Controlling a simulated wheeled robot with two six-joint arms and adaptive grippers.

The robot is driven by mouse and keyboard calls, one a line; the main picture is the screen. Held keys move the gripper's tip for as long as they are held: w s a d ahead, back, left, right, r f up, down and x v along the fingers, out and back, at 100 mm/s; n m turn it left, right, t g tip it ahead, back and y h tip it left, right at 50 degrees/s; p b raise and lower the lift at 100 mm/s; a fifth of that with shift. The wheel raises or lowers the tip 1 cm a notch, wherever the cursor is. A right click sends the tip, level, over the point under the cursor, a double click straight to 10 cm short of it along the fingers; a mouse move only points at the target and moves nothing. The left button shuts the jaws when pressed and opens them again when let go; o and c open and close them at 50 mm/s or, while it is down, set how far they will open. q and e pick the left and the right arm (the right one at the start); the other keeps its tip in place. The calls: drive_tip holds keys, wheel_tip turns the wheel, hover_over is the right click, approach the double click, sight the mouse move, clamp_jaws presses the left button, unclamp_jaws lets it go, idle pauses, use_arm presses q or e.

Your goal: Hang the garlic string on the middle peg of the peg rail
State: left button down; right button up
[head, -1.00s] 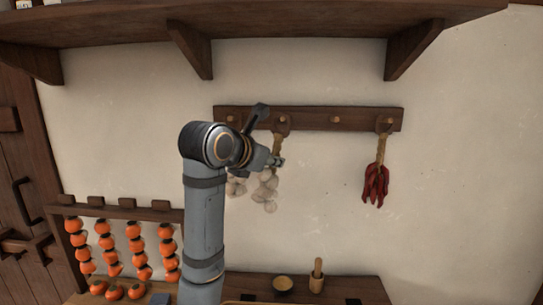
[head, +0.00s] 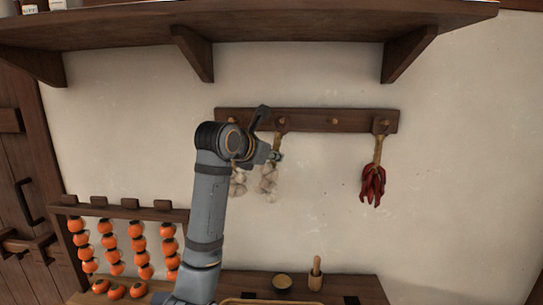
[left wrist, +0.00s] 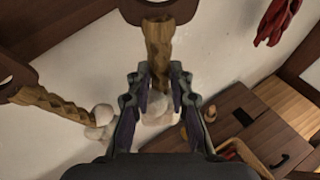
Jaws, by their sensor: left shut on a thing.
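The garlic string (head: 268,183) is a pale cluster of bulbs on a braided stalk with a dark loop on top. My left gripper (head: 274,157) is shut on its braid, seen clearly in the left wrist view (left wrist: 160,92). In the head view the loop overlaps a peg (head: 281,122) of the dark peg rail (head: 355,120); I cannot tell whether the loop is around it or in front of it. Bare rail with a free peg lies to its right. My right gripper is not in view.
A second garlic string (head: 238,184) hangs at the rail's left, partly behind my arm. Red chillies (head: 373,185) hang at its right end. A shelf (head: 300,22) juts out above.

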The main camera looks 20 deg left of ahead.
use_arm(q)
drive_tip(key=shift+w+a, duration=0.1)
drive_tip(key=shift+w, duration=0.25)
drive_tip(key=shift+w+a+p, duration=0.15)
drive_tip(key=shift+w+p, duration=0.2)
drive_tip(key=shift+w, duration=0.7)
drive_tip(key=shift+w+a+f+p, duration=0.35)
drive_tip(key=shift+w+p, duration=0.1)
drive_tip(key=shift+w, duration=0.15)
drive_tip(key=shift+d, duration=0.1)
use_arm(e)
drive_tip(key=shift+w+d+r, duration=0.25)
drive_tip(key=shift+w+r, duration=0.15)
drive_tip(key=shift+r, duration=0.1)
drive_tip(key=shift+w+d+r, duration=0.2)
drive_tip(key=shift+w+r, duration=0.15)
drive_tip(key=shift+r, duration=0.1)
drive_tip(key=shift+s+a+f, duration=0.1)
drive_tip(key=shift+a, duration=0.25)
